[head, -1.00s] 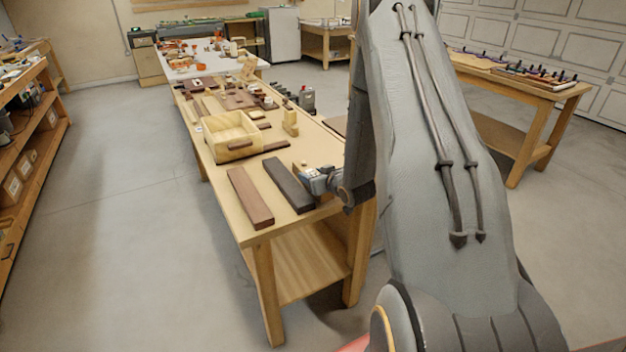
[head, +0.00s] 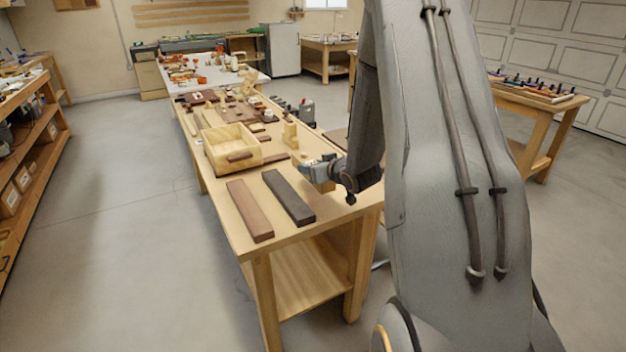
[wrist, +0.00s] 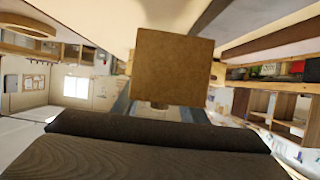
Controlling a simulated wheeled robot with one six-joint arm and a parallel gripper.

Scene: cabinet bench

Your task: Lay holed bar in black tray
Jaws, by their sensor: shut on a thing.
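The black tray (head: 288,196) is a long, flat, dark piece lying near the front right edge of the bench. My gripper (head: 322,174) is just beyond its far right side, above the bench edge, partly hidden by my arm. It is shut on a brown wooden piece (head: 323,187), which shows beneath the jaws. In the wrist view this brown piece (wrist: 172,68) shows a plain square face. No hole is visible, so I cannot tell for sure that it is the holed bar.
A reddish-brown flat piece (head: 249,210) lies left of the black tray. A pale wooden open box (head: 231,149) stands behind them, with an upright pale block (head: 290,136) to its right. Several small wooden pieces crowd the bench further back.

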